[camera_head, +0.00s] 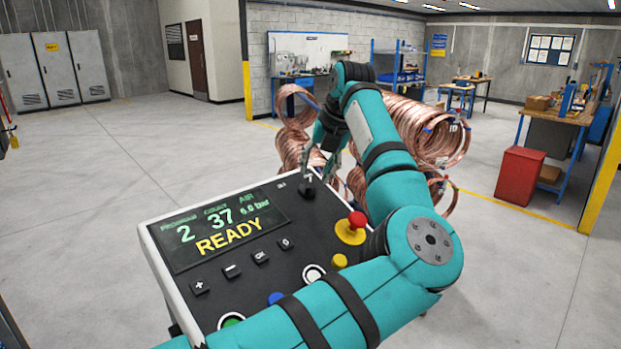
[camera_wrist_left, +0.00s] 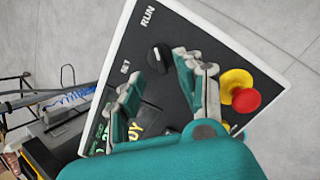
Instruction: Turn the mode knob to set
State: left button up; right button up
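The mode knob (camera_head: 308,188) is a black knob near the far edge of the control panel (camera_head: 325,222). In the left wrist view the knob (camera_wrist_left: 159,58) sits by the white labels SET (camera_wrist_left: 125,66) and RUN (camera_wrist_left: 148,15). Which label it points at is not clear. My left gripper (camera_head: 320,170) is open, reaching down over the panel. In the left wrist view its two fingers (camera_wrist_left: 152,74) are spread apart, with the knob between and just beyond their tips. I cannot tell if a finger touches it. My right gripper is not in view.
The red emergency button (camera_head: 357,221) on its yellow base stands close to the left arm. The display (camera_head: 222,226) reads READY. Several push buttons lie nearer. Copper coils (camera_head: 425,130) stand behind the panel. A red bin (camera_head: 520,175) is at right. The left floor is clear.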

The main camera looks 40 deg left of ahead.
aim_at(310, 183)
pick_arm(q)
jog(key=p+x, duration=0.1)
jog(key=x, duration=0.4)
jog(key=shift+f, duration=0.1)
grip_shut()
